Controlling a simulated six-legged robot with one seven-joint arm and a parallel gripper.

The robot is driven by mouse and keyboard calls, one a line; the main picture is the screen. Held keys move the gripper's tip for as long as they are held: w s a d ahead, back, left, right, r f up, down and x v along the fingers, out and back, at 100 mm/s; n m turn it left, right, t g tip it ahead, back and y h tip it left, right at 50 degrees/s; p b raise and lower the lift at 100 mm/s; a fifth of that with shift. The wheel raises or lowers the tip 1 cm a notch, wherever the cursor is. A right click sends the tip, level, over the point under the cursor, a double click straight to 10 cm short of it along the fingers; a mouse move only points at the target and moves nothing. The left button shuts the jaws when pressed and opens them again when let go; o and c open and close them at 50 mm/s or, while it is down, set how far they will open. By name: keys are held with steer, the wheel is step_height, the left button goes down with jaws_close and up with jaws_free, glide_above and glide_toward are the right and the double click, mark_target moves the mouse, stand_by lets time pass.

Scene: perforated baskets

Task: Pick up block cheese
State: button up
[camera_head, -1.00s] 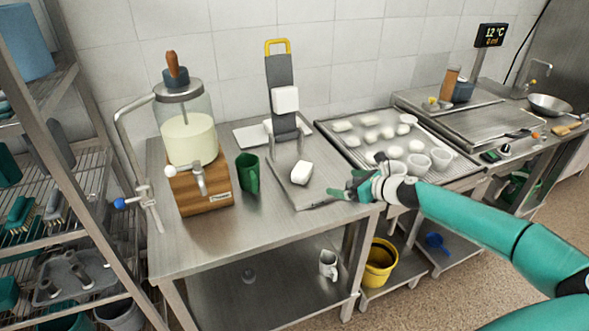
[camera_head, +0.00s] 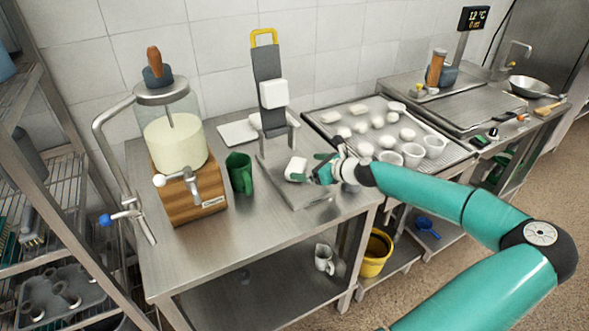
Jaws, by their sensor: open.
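A small white block of cheese (camera_head: 296,168) lies on the flat metal plate of the slicer-like stand (camera_head: 270,95) on the steel table. A second white block (camera_head: 274,94) sits higher up on the stand's upright grey panel. My gripper (camera_head: 318,172) is just to the right of the lower block, its dark green fingers open and pointing left toward it. The fingers are close to the block's right side. I cannot tell whether they touch it or reach around it.
A green mug (camera_head: 239,173) and a glass dispenser (camera_head: 177,140) on a wooden base stand to the left. A tray (camera_head: 330,128) with several white pieces and cups lies to the right. A shelf rack (camera_head: 60,200) fills the left edge. The table's front is bare.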

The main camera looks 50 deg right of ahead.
mark_target(293, 162)
steer(key=x, duration=0.8)
steer(key=shift+d+f, duration=0.15)
steer(key=shift+d, duration=0.05)
steer(key=shift+s, duration=0.1)
steer(key=shift+c, duration=0.4)
steer(key=c, duration=0.8)
steer(key=shift+c, duration=0.2)
steer(key=shift+r, duration=0.75)
steer(key=s+a+r, duration=0.1)
steer(key=s+r, duration=1)
steer(key=s, duration=0.3)
steer(key=shift+r, duration=0.3)
